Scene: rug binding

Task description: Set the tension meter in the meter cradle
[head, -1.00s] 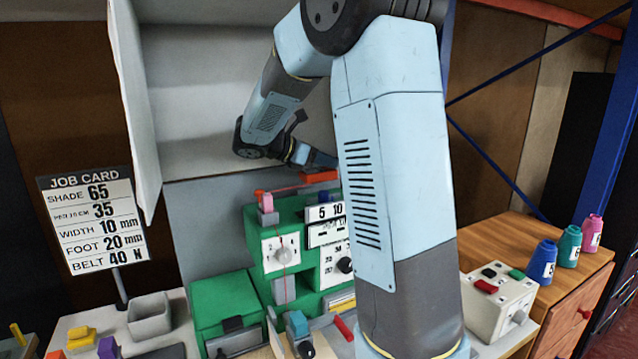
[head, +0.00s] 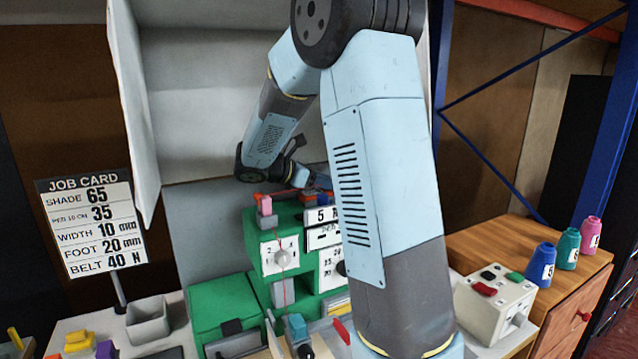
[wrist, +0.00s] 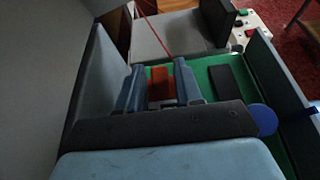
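My gripper (wrist: 160,88) points down over the green top of the machine in the wrist view. Its two blue-grey fingers stand apart, one on each side of an orange-red block (wrist: 161,86). The block may be the tension meter, but no dial or label shows. I cannot tell whether the fingers touch it. A dark block or slot (wrist: 226,84) lies on the green top to its right. I cannot make out the meter cradle for certain.
A grey panel (wrist: 92,80) rises close to the left of my gripper. A red thread (wrist: 155,35) runs just ahead of it. The job card (head: 92,222) stands left; a button box (head: 494,300) and several spools (head: 543,262) are right.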

